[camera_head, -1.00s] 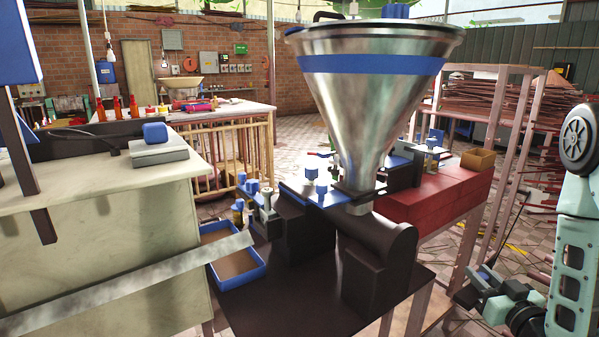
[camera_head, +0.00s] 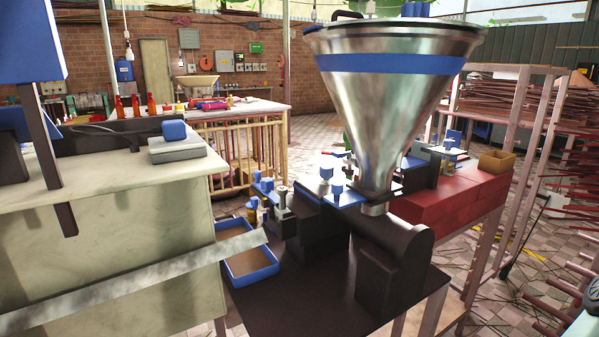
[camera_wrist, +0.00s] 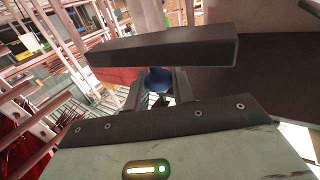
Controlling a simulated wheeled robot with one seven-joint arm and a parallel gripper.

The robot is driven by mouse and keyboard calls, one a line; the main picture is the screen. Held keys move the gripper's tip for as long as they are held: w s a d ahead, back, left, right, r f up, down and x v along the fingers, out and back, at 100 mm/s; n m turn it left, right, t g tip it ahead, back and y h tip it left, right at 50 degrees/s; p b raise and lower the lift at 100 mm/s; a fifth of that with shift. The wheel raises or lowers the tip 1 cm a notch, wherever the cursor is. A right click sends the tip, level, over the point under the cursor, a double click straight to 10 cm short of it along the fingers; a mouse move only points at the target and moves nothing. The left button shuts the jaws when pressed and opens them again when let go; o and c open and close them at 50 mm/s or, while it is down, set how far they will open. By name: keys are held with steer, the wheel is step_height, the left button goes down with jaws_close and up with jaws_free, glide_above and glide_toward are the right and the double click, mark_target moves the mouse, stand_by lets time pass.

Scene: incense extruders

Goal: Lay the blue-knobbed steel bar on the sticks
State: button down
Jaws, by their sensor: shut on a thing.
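In the wrist view my gripper (camera_wrist: 157,98) is shut on a blue knob (camera_wrist: 158,80), seen between its fingers. A long dark grey bar (camera_wrist: 165,48) lies crosswise just beyond the knob. It looks like the blue-knobbed steel bar, held clear of the floor. My gripper is not in the head view. Many reddish sticks (camera_head: 490,105) are stacked on a rack at the right of the head view. Which sticks the task means I cannot tell.
A steel funnel (camera_head: 385,120) stands over a dark extruder (camera_head: 395,265) on a dark table (camera_head: 290,305). A blue-rimmed tray (camera_head: 252,281) sits at its left. A pale metal strip (camera_head: 130,285) crosses the lower left. Pinkish rack posts (camera_head: 505,155) stand at the right.

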steer(key=shift+s+d+f, duration=0.15)
steer(key=shift+f, duration=0.05)
steer(key=shift+r, duration=0.2)
step_height(320, 180, up, 16)
steer(key=p, duration=1.6)
steer(key=shift+w, duration=0.2)
steer(key=shift+r, duration=0.1)
steer(key=shift+a, duration=0.2)
stand_by(0.5)
